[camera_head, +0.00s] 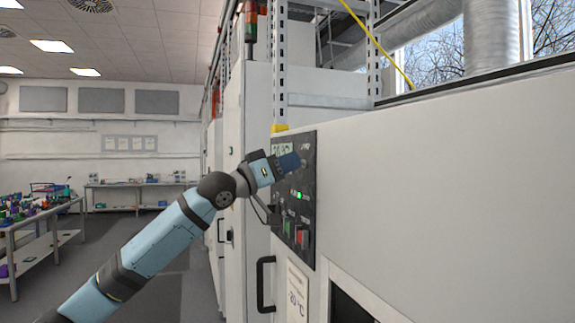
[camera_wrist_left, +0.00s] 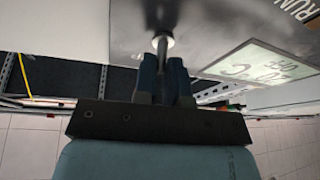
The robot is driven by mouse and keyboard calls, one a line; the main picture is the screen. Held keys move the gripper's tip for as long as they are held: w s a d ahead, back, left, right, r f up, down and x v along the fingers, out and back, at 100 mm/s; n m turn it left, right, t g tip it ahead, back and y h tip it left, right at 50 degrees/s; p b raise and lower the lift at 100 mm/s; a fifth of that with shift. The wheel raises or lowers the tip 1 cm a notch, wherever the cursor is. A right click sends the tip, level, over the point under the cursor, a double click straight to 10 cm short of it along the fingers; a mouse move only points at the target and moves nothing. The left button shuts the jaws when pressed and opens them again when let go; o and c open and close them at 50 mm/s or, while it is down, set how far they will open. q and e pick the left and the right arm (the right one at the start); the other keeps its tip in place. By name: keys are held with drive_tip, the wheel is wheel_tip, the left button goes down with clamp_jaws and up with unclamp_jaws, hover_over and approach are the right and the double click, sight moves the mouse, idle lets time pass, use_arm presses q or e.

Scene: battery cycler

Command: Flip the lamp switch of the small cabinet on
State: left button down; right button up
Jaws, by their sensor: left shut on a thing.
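The small cabinet's dark control panel (camera_head: 309,212) faces left in the head view. A metal toggle lever (camera_wrist_left: 163,42) stands out from the panel in the left wrist view, between the tips of my blue fingers. I take it for the lamp switch; its label is not readable. My left gripper (camera_head: 292,160) reaches the upper part of the panel and hides the switch in the head view. In the wrist view the gripper (camera_wrist_left: 163,70) is shut on the lever. Which way the lever is tilted is hard to tell. My right gripper is not in view.
A green temperature display (camera_head: 282,148) sits at the panel's upper left. A green light (camera_head: 299,195) glows below my gripper, with a red control (camera_head: 302,237) lower down. A black door handle (camera_head: 263,284) sticks out below. A table (camera_head: 40,222) stands far left.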

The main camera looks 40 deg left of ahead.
use_arm(q)
drive_tip(key=shift+r+g, duration=0.1)
drive_tip(key=shift+g, duration=0.3)
drive_tip(key=shift+w, duration=0.1)
drive_tip(key=c, duration=1.4)
unclamp_jaws()
drive_tip(key=shift+o, duration=1.1)
drive_tip(key=shift+w+d, duration=0.15)
drive_tip(key=shift+w, duration=0.1)
drive_tip(key=shift+s, duration=0.15)
